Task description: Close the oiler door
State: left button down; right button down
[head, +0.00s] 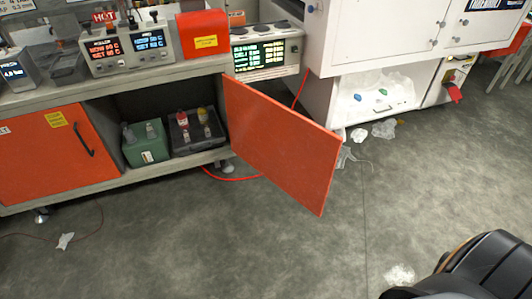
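An orange-red cabinet door (280,145) stands wide open, swung out from the low grey cabinet. Its hinged edge is at the right end of the opening and its free edge points toward the front right. The inside of the cabinet shows beside it. A second orange door (50,148) with a black handle, at the left of the cabinet, is shut. No label that reads oiler is legible on either door. Neither of my grippers shows in the head view, and nothing touches the open door.
A green box (146,145) and a dark crate (190,132) with bottles stand inside the cabinet. Devices (130,48) stand on top. White cabinets (375,60) are at the back right. A black object (490,265) fills the lower right corner. The front floor is mostly clear.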

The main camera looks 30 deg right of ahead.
aim_at(298, 155)
jog(key=l+u, duration=0.2)
jog(key=u, duration=0.25)
jog(key=i+l+u, duration=0.1)
jog(key=l+u, duration=0.4)
jog(key=u, duration=0.35)
